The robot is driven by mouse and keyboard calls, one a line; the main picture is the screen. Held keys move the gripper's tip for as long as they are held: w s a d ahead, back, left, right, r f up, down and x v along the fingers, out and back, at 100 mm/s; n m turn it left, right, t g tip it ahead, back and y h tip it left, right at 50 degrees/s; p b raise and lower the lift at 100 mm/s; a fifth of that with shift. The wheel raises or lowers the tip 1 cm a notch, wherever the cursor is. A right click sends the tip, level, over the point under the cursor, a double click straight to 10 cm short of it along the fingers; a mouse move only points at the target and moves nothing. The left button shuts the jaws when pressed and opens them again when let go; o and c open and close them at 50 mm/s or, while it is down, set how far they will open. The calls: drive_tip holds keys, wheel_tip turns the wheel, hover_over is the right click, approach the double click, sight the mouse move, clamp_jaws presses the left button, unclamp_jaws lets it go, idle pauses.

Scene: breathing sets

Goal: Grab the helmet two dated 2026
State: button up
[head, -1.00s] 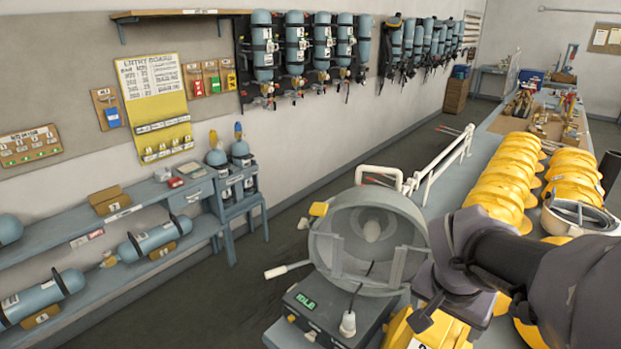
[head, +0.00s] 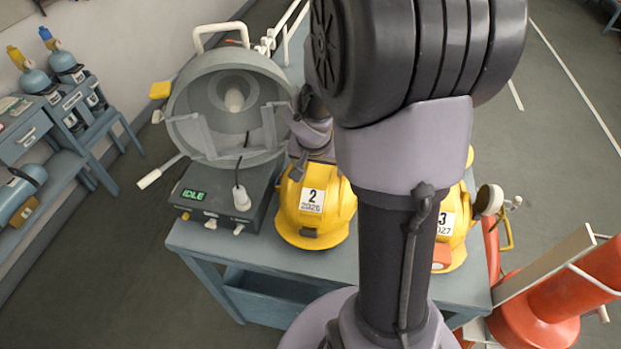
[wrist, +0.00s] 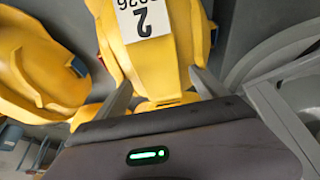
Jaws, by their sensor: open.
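The yellow helmet labelled "2 2026" (head: 325,225) stands on the grey-blue table, right of the grey test machine. In the wrist view the same helmet (wrist: 165,70) is close ahead, its white label appearing upside down. My gripper (wrist: 160,90) is open, with one finger on each side of the helmet's near lower part. I cannot tell whether the fingers touch it. In the head view my gripper (head: 300,170) is at the helmet's upper back, partly hidden by the helmet and my arm.
A second yellow helmet, labelled "3" (head: 455,225), stands to the right, partly behind my arm. The test machine (head: 225,195) with a round chamber and an "IDLE" display stands close at left. An orange cylinder (head: 570,290) is at lower right. Open floor lies behind the table.

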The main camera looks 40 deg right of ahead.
drive_tip(key=shift+w+d+f, duration=0.1)
drive_tip(key=shift+w+f, duration=0.05)
drive_tip(key=shift+f, duration=0.1)
drive_tip(key=shift+r, duration=0.15)
drive_tip(key=shift+c, duration=0.2)
clamp_jaws()
